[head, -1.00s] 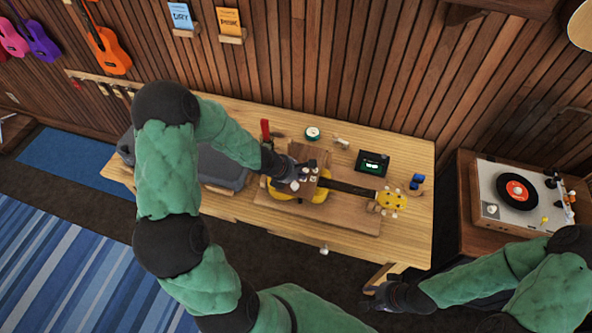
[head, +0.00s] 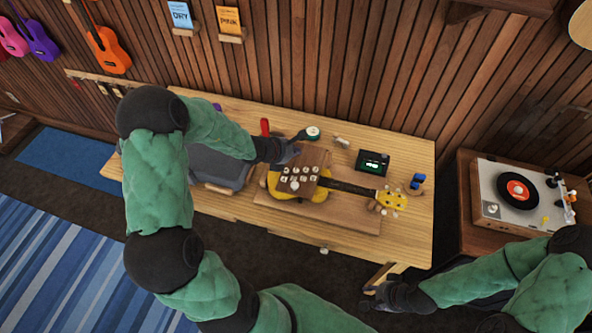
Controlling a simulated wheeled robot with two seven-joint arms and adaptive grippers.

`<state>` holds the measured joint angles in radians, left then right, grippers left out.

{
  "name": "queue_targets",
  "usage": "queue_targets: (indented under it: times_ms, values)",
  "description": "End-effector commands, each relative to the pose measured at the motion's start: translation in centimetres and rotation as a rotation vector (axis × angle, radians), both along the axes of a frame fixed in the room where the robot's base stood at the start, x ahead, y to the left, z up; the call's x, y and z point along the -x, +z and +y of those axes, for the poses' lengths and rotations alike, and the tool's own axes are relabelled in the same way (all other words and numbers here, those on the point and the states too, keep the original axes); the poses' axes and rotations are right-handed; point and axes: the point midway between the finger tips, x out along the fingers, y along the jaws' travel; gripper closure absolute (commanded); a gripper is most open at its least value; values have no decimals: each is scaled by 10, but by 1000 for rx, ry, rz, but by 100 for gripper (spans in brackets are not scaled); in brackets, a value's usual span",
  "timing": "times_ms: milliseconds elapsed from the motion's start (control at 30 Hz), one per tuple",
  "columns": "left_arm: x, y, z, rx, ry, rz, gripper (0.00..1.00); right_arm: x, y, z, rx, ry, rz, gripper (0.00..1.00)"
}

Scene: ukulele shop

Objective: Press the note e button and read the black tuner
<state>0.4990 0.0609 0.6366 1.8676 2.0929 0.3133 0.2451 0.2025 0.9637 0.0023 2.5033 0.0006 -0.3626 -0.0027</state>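The black tuner (head: 373,163) stands on the workbench to the right of the board, with a small lit green screen; its reading is too small to make out. The button letters are not legible, so I cannot tell which is note e. My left gripper (head: 300,143) is at the board's upper left edge, apart from the buttons, with its fingers spread and empty. My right gripper (head: 366,297) is low in front of the bench, open and empty.
The wooden workbench (head: 415,235) holds a green-and-white roll (head: 313,133), a red-handled tool (head: 265,127), a blue item (head: 417,181) and a grey case (head: 217,167). A record player (head: 518,195) stands right of it. The bench's right end is mostly clear.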

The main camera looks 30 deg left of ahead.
Motion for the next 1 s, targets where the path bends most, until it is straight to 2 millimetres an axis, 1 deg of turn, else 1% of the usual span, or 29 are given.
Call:
queue_targets:
  times_ms: [33, 167, 467, 600, 800, 1000]
  values:
    - [0, -7, 0, 1, 0, 1, 100, 0, -5, 0, 0, 0, 0, 60]
    - [0, -20, 0, 1, 0, 1, 100, 0, -15, 0, 0, 0, 0, 60]
    - [0, -58, 0, 2, 1, 2, 100, 0, -41, 0, 0, 0, 0, 60]
    - [0, -73, 0, 0, 0, 0, 100, 0, -56, 0, 0, 0, 0, 60]
    - [0, -82, 0, 0, 0, 0, 100, 0, -67, 0, 0, 0, 0, 60]
    - [0, -82, 0, 0, 0, 0, 100, 0, -66, 0, 0, 0, 0, 60]
